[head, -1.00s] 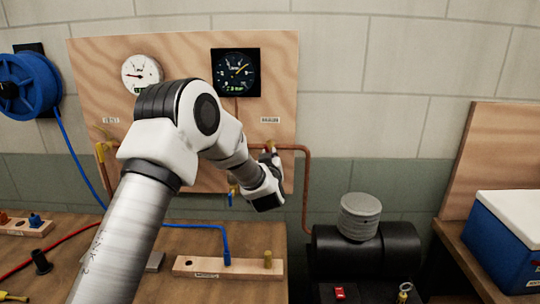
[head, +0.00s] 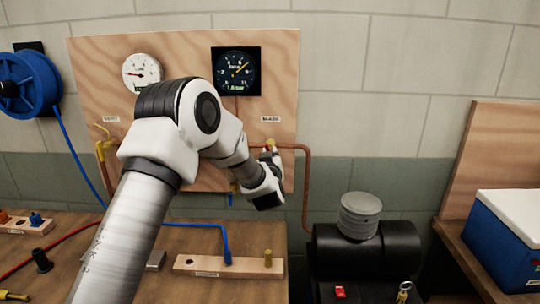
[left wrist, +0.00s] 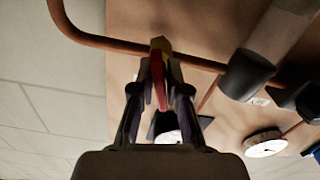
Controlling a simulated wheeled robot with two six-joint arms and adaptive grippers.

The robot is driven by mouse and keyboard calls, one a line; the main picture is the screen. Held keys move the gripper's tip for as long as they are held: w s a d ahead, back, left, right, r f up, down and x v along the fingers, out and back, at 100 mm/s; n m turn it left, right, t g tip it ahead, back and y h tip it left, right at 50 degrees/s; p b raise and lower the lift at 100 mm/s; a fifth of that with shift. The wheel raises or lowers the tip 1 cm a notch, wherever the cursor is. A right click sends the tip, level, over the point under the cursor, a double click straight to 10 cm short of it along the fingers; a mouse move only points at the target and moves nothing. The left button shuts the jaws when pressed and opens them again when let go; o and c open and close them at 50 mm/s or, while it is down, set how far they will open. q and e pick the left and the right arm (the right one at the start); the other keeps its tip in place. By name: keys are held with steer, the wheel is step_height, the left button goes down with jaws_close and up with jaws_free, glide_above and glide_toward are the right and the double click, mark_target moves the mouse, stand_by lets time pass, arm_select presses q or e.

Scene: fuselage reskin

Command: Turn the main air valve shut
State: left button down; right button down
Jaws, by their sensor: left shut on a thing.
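The main air valve (head: 270,146) is a brass body on the copper pipe at the right of the wooden panel, below a small label. In the left wrist view its brass body (left wrist: 160,45) sits on the pipe, and its red lever (left wrist: 158,85) points from the body toward my gripper. My left gripper (head: 269,157) is at the valve and partly hides it in the head view. In the left wrist view my left gripper (left wrist: 160,92) has its fingers on both sides of the red lever, shut on it. My right gripper is not in view.
The wooden panel (head: 90,70) carries a white gauge (head: 142,72) and a dark gauge (head: 236,72). The copper pipe (head: 307,190) bends down toward a black compressor tank (head: 395,245). A wooden block (head: 210,265) lies on the bench. A blue hose reel (head: 28,85) hangs left.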

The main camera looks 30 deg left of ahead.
arm_select(q)
steer(key=shift+r, duration=0.35)
steer(key=c, duration=1.2)
jaws_free()
steer(key=shift+c, duration=0.2)
steer(key=shift+f, duration=0.15)
steer(key=v, duration=1.2)
steer(key=shift+f, duration=0.1)
